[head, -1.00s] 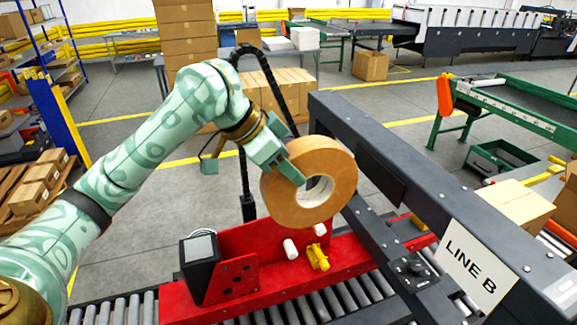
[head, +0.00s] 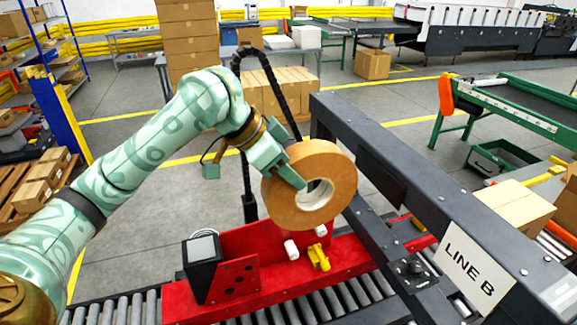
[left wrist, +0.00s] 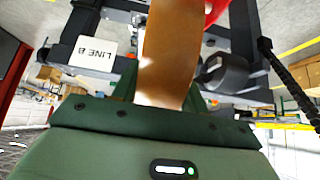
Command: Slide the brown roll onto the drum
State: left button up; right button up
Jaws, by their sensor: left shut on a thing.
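The brown roll (head: 335,199) is a wide tape ring with a pale core. It hangs tilted above the red tape unit (head: 230,290), in front of the dark frame. My left gripper (head: 288,175) is shut on the roll's left side, with one finger across its near face. In the left wrist view, the brown roll (left wrist: 168,50) stands edge-on between the fingers. A dark rounded part (left wrist: 226,73), which looks like the drum, shows beside it there, apparently apart from the roll. In the head view I cannot make out the drum; the roll may hide it. My right gripper is out of view.
White rollers (head: 291,249) and a yellow part (head: 318,257) stick out of the red unit below the roll. A dark beam with a LINE B sign (head: 467,266) stands close on the right. A black cable chain (head: 248,190) rises behind my left wrist.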

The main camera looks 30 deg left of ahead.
pick_arm(q)
jog(key=shift+w+a+r, duration=0.1)
jog(key=shift+w+r, duration=0.05)
jog(key=shift+w+a+p, duration=0.45)
jog(key=shift+w+a, duration=0.35)
jog(key=shift+a, duration=0.15)
jog(key=shift+p, duration=0.8)
dwell(0.3)
jog(key=shift+w+a, duration=0.15)
dwell(0.3)
jog(key=shift+w+a+p, duration=1.2)
jog(key=shift+a+p, duration=0.1)
jog(key=shift+a, duration=0.05)
jog(key=shift+p, duration=0.8)
jog(key=shift+w+a, duration=0.1)
dwell(0.4)
